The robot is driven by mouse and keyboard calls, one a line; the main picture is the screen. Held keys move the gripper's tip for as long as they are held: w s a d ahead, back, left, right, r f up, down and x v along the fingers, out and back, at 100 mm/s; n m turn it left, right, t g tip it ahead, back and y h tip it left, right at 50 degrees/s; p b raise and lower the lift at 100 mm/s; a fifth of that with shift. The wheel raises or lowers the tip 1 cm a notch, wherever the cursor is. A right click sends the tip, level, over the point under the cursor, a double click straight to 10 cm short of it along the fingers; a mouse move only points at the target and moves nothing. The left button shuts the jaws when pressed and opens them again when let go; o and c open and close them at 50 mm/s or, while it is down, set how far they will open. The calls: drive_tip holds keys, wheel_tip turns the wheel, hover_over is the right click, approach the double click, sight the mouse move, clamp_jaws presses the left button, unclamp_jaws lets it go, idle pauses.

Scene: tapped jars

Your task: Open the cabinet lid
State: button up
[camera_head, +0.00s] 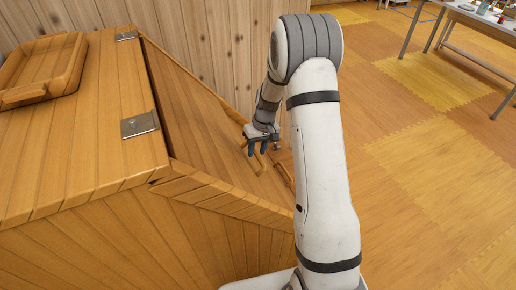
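The wooden cabinet lid (205,125) is a sloping plank panel. It runs down to the right from the flat cabinet top, where two metal hinges (140,124) show. The lid lies sloped along the cabinet's side edge and I see no clear opening at its lower end. My gripper (258,153) is over the lower right part of the lid, fingers pointing down, close to small light wooden pieces that may be a handle. Whether the fingers touch or hold them is too small to tell. My arm hides part of the lid's lower right end.
A wooden tray (38,94) sits on the flat cabinet top (75,145) at left. A plank wall (205,45) stands behind the cabinet. A table (470,22) with small items is at the upper right. The floor (430,150) on the right is clear.

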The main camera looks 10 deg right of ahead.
clamp_jaws()
drive_tip(key=shift+d+r, duration=0.1)
idle(0.3)
